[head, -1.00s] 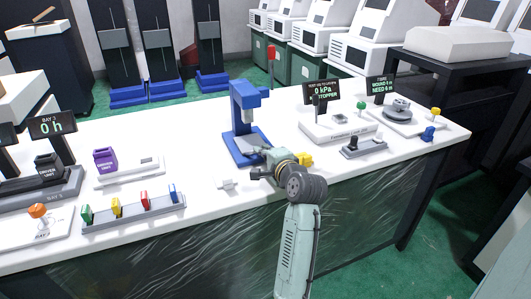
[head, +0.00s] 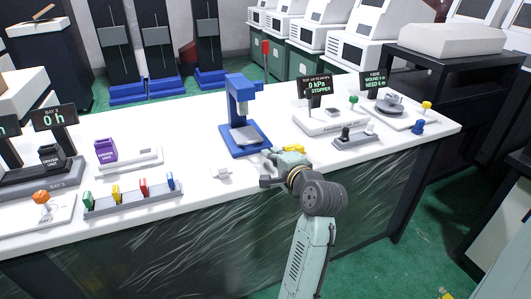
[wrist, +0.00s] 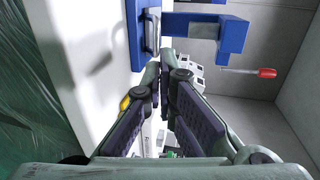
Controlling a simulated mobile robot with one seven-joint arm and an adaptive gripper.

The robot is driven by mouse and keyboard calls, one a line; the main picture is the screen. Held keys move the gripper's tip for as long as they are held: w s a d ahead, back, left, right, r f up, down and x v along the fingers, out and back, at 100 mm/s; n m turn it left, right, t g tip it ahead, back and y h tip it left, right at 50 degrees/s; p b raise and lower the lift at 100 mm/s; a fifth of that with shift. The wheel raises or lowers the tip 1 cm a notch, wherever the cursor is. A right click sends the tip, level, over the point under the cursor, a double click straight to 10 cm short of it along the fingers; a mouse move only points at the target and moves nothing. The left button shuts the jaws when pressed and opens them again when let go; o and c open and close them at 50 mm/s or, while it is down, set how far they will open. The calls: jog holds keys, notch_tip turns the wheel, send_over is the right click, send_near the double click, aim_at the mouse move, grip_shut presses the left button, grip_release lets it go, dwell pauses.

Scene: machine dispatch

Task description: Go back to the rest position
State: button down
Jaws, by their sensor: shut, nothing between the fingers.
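My gripper (wrist: 161,85) is shut and empty in the wrist view, its two fingers meeting at the tips. In the head view my gripper (head: 268,182) hangs near the front edge of the white table (head: 215,195), in front of the blue press-like stand (head: 238,110). The stand is upright and apart from my gripper. It also shows at the top of the wrist view (wrist: 232,37). A yellow piece (head: 290,149) lies just behind my arm, partly hidden by it.
A small white block (head: 222,173) lies left of my gripper. The kPa display (head: 319,86), a grey switch box (head: 356,140) and a round winding device (head: 389,104) stand right.

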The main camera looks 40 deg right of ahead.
jog(key=shift+v, duration=1.65)
jog(key=shift+r, duration=0.1)
